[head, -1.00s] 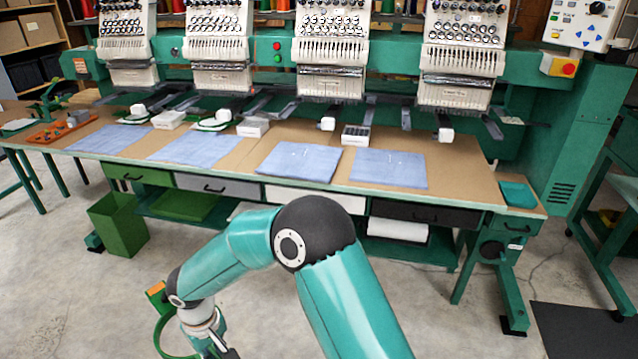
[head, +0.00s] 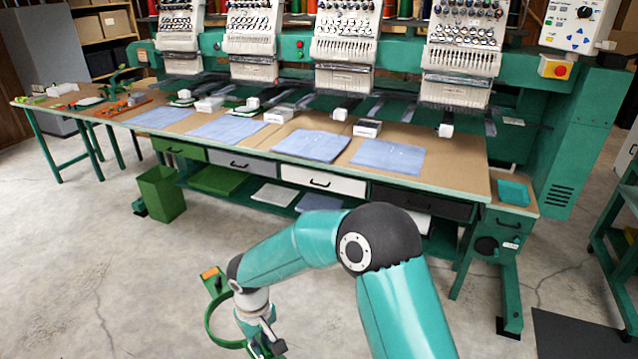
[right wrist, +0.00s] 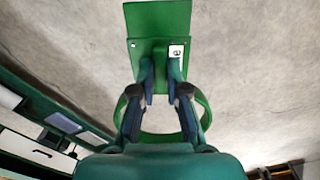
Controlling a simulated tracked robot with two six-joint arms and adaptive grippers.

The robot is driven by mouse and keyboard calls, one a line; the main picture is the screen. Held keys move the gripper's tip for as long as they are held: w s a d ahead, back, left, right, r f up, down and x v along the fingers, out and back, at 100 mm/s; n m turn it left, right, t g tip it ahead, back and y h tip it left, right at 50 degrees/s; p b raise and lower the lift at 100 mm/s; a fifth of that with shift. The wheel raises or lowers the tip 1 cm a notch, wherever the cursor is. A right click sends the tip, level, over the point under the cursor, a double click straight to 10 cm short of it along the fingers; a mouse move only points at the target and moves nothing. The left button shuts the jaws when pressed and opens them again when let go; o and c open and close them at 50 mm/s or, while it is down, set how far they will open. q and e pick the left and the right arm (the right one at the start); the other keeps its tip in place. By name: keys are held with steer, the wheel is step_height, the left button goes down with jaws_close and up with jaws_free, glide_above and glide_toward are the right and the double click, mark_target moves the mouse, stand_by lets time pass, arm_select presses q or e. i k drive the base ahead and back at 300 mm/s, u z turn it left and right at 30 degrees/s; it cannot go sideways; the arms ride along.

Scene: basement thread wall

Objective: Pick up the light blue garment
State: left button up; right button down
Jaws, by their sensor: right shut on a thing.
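Several light blue garments lie flat in a row on the long worktable: the far left one (head: 156,117), the second (head: 228,128), the third (head: 311,145) and the right one (head: 388,156). My right gripper (right wrist: 161,78) is shut on a green hoop, whose ring (right wrist: 203,110) and flat plate (right wrist: 160,20) show in the right wrist view. The hoop also shows in the head view (head: 208,318), in front of the table and away from the garments. My right gripper is low in the head view (head: 268,347), partly cut off. My left gripper is out of view.
Embroidery machine heads (head: 345,45) hang over the table's back edge. A green bin (head: 162,193) stands on the floor at left. Drawers (head: 318,178) and a shelf with folded items (head: 320,202) are under the table. The floor in front is open concrete.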

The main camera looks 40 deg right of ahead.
mark_target(321, 146)
steer(key=z, duration=0.2)
steer(key=i, duration=0.15)
steer(key=z, duration=1.25)
steer(key=i, duration=0.85)
